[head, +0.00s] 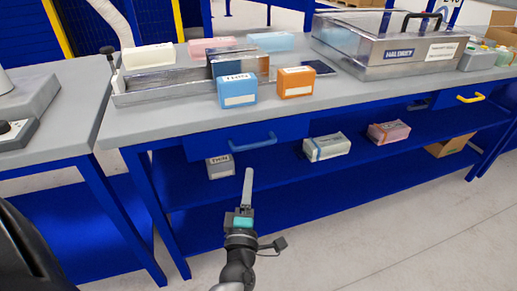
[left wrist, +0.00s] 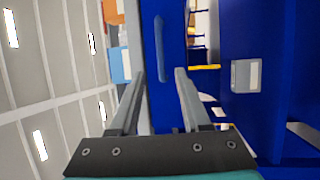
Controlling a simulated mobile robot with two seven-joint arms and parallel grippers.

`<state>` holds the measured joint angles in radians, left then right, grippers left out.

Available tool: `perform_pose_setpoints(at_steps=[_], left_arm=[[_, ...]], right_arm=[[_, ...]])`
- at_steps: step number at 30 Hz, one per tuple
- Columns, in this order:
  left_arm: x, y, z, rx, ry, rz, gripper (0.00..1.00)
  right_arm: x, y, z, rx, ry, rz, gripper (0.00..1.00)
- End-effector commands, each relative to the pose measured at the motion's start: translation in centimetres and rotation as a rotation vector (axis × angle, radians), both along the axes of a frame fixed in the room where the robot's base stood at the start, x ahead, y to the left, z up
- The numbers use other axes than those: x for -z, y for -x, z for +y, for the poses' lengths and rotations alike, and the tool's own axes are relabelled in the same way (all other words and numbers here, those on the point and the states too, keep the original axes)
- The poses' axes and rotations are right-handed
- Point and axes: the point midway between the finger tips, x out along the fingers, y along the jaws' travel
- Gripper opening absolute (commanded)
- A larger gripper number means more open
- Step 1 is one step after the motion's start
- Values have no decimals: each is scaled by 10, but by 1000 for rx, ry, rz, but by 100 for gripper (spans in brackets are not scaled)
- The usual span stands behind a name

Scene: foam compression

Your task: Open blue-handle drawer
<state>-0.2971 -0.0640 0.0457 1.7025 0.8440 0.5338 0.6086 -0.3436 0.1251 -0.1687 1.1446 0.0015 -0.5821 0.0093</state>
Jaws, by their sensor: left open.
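The blue drawer front (head: 205,145) sits under the workbench top, and it looks shut. Its light blue bar handle (head: 252,145) runs level across the front. My left gripper (head: 247,178) is in front of and below the handle, apart from it, with its fingers pointing up toward the drawer. In the left wrist view the fingers (left wrist: 160,74) are spread with nothing between them. The handle (left wrist: 160,45) shows there upright in the rotated picture, beyond the fingertips and lined up with the gap. My right gripper is not in view.
A second drawer with a yellow handle (head: 470,98) is at the right. Blue (head: 237,91) and orange (head: 296,82) boxes stand near the bench's front edge. The lower shelf (head: 280,180) holds several boxes, including a grey one (head: 220,167) near my gripper. Open floor lies in front.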

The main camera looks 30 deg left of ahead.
Motion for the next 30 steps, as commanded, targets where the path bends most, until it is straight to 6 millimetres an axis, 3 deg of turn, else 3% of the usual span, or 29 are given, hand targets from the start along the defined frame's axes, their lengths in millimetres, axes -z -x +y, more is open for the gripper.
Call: perform_pose_setpoints(at_steps=[9, 18, 30], left_arm=[[-10, -55, 27, 0, -2, -2, 47], [-17, -96, 47, 2, -4, 1, 47], [-21, -112, 55, 2, -3, 3, 47]], right_arm=[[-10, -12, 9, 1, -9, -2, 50], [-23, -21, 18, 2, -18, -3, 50], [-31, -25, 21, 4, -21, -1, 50]])
